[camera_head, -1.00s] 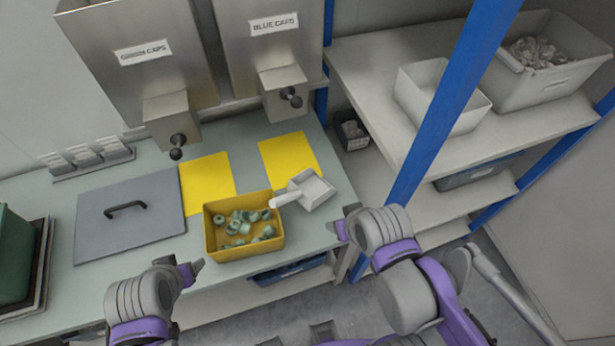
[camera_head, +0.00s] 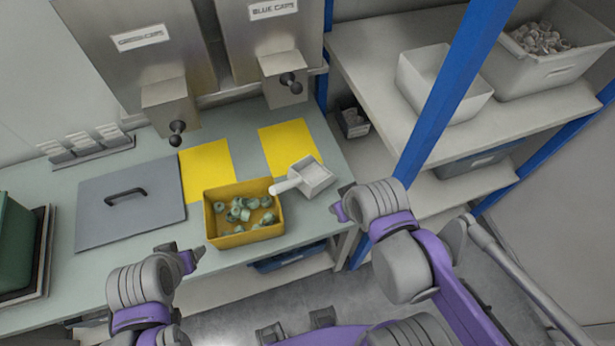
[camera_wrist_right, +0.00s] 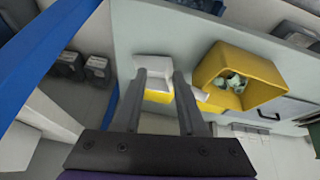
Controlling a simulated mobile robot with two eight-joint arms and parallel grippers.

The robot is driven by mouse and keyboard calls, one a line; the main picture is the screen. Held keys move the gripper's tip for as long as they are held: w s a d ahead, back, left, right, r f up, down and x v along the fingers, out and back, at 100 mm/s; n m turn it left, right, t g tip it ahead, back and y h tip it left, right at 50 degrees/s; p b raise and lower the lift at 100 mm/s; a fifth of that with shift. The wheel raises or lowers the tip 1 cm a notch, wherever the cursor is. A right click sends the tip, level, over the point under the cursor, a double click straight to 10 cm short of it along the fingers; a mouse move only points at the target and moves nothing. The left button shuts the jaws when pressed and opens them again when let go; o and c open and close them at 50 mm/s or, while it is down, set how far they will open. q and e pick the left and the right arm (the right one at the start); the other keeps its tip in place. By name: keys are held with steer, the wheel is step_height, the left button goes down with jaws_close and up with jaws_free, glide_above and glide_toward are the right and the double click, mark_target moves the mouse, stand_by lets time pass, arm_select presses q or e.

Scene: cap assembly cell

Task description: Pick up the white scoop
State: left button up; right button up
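The white scoop (camera_head: 312,176) lies on the bench right of the yellow bin (camera_head: 212,227). Its handle points left and reaches the bin's right rim. In the right wrist view the scoop (camera_wrist_right: 153,68) shows beyond and between my fingers, apart from them. My right gripper (camera_head: 338,208) is in front of the scoop, near the bench's front right corner. In the right wrist view its fingers (camera_wrist_right: 160,80) are apart with nothing between them. My left gripper (camera_head: 194,257) is at the bench's front edge, left of the bin, with nothing seen in it; its finger gap is unclear.
The yellow bin holds several greenish caps (camera_head: 244,208). Two yellow mats (camera_head: 207,170) lie behind it, below the metal dispensers (camera_head: 283,80). A grey lid (camera_head: 130,210) lies left. A blue post (camera_head: 447,95) and shelves with a white container (camera_head: 440,85) stand right.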

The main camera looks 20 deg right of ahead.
steer(key=w+n+g, duration=0.3)
steer(key=w+n, duration=0.4)
steer(key=n, duration=0.4)
steer(key=n+g+b, duration=0.2)
steer(key=n, duration=0.8)
glide_above(317, 185)
step_height(317, 185, down, 2)
step_height(317, 185, down, 11)
steer(key=shift+w+d+f, duration=0.1)
steer(key=shift+w+f, duration=0.05)
arm_select(q)
steer(key=f, duration=0.1)
steer(key=s+f, duration=0.1)
steer(key=f, duration=0.1)
steer(key=shift+f, duration=0.1)
arm_select(e)
jaws_close()
